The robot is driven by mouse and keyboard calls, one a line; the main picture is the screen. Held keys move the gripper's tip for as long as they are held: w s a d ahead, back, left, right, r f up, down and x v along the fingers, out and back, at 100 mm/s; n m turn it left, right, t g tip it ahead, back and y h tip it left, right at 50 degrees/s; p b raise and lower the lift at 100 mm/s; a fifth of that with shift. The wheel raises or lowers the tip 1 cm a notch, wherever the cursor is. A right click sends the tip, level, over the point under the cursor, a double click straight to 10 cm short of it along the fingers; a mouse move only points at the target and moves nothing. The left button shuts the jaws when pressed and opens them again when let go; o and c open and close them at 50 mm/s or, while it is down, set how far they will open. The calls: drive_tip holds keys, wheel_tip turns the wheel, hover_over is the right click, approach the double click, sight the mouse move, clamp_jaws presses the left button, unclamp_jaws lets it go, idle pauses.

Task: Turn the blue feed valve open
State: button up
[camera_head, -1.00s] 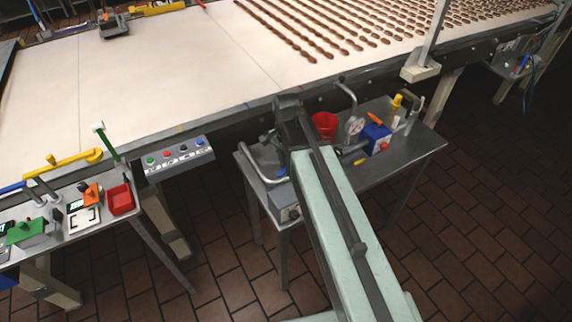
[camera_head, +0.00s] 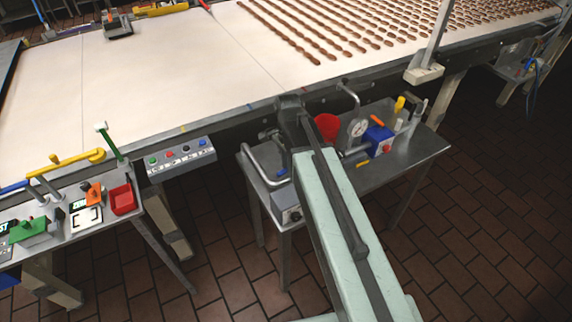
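A small blue part (camera_head: 282,171), which looks like the blue feed valve's handle, sits low beside a bent grey pipe (camera_head: 254,168) on the metal side table. It is just left of my arm, and I cannot tell how far it is turned. My arm reaches over this table, and its dark wrist (camera_head: 291,104) is above and behind the blue part. A small grey piece (camera_head: 268,135) shows left of the wrist and may be part of my gripper. The fingertips are not clear, since my arm hides much of that spot.
The side table (camera_head: 425,150) also holds a red funnel (camera_head: 326,127), a round gauge (camera_head: 357,128) and a blue box (camera_head: 379,139). The conveyor (camera_head: 150,75) runs behind. A button panel (camera_head: 180,160) and another table with a red bin (camera_head: 122,199) stand left. The tiled floor in front is clear.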

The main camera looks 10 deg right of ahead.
drive_tip(key=shift+o, duration=1.4)
wheel_tip(320, 180, up, 8)
drive_tip(key=p, duration=0.7)
drive_tip(key=shift+p, duration=0.4)
drive_tip(key=shift+f, duration=0.1)
